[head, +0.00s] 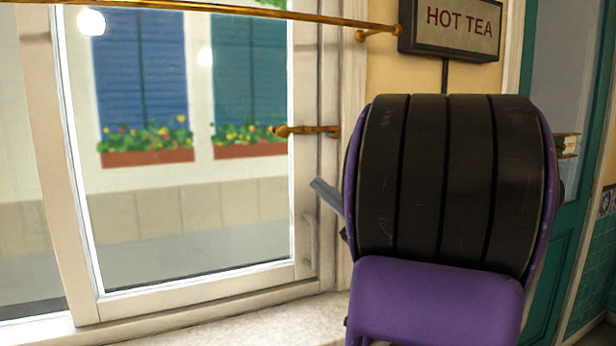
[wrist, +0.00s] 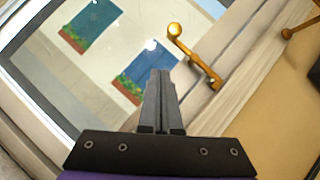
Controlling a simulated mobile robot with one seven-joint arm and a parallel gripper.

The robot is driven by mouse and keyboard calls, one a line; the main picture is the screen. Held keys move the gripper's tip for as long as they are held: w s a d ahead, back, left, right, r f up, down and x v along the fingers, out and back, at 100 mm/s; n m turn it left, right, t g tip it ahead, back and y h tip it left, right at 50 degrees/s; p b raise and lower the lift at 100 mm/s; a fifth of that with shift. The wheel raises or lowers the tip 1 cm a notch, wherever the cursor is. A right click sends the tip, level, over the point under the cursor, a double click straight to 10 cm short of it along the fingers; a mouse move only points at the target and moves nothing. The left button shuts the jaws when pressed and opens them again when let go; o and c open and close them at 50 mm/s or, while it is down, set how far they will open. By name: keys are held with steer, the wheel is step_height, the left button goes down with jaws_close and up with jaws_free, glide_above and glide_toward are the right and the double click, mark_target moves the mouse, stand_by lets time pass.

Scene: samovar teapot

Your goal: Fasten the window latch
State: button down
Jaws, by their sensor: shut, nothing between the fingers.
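The brass window latch (head: 308,131) lies level at the right side of the window (head: 302,90). Its base is on the frame to the right, and its knobbed end points left across the sash edge. In the wrist view the latch (wrist: 192,56) is up and right of the fingertips, its knob toward upper left. My gripper (head: 316,184) shows below the latch as one grey finger tip sticking out left of my arm; the rest is hidden behind it. In the wrist view my gripper (wrist: 161,76) is shut, with nothing in it, apart from the latch.
A brass rod (head: 215,9) crosses above the window. A HOT TEA sign (head: 452,28) hangs at upper right. A pale sill (head: 265,325) runs below the window. A teal door (head: 551,265) stands to the right. The space before the glass is clear.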

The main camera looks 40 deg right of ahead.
steer(key=v, duration=0.3)
steer(key=shift+s+a+f, duration=0.1)
steer(key=shift+s+f, duration=0.2)
steer(key=shift+f, duration=0.05)
